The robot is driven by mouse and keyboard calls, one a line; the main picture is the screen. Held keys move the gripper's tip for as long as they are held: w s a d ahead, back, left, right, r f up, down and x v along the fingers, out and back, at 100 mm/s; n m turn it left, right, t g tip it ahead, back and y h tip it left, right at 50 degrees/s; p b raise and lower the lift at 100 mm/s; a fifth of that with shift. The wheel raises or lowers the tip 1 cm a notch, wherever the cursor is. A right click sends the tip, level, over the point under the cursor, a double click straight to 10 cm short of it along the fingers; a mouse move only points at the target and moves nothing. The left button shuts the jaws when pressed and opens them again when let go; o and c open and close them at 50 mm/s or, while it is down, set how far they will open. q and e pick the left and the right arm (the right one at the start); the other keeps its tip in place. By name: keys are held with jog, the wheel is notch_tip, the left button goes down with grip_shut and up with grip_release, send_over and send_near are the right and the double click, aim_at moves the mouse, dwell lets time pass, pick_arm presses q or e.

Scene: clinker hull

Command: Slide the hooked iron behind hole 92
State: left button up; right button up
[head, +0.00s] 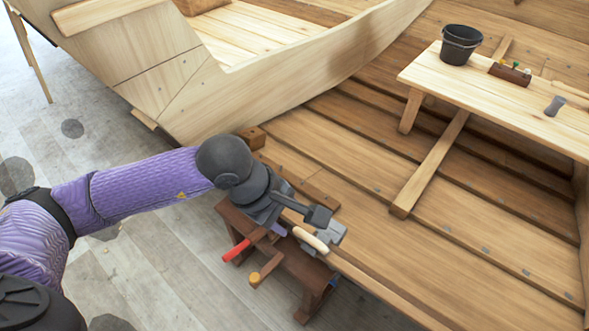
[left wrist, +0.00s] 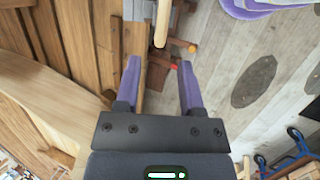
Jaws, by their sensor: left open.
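My left gripper (head: 282,231) reaches over a small brown stool (head: 290,262) beside the hull planking (head: 350,160). In the left wrist view it is open, with its two purple fingers (left wrist: 158,62) apart and nothing held between them. Tools lie on the stool beyond the fingertips: a pale wooden handle (head: 310,240), a grey metal block (head: 334,234), a red handle (head: 236,251) and a yellow-tipped handle (head: 254,280). I cannot tell which is the hooked iron; my gripper hides part of the stool top. Hole 92 cannot be made out; no hole numbers are legible. My right gripper is not in view.
A wooden bench (head: 490,88) at the upper right carries a black bucket (head: 460,44), a brown rack with coloured knobs (head: 509,74) and a small grey tool (head: 555,106). A pale hull panel (head: 290,75) stands behind my arm.

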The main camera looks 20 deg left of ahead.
aim_at(308, 238)
pick_arm(q)
jog(key=b+x, duration=0.2)
jog(key=x, duration=0.1)
jog(key=b+x, duration=0.3)
jog(key=x, duration=0.1)
jog(key=shift+s+f, duration=0.2)
jog(key=shift+f, duration=0.05)
jog(key=shift+b+x, duration=0.7)
jog(key=shift+x, duration=0.05)
jog(key=shift+d, duration=0.15)
jog(key=shift+r, duration=0.1)
grip_shut()
dwell(0.6)
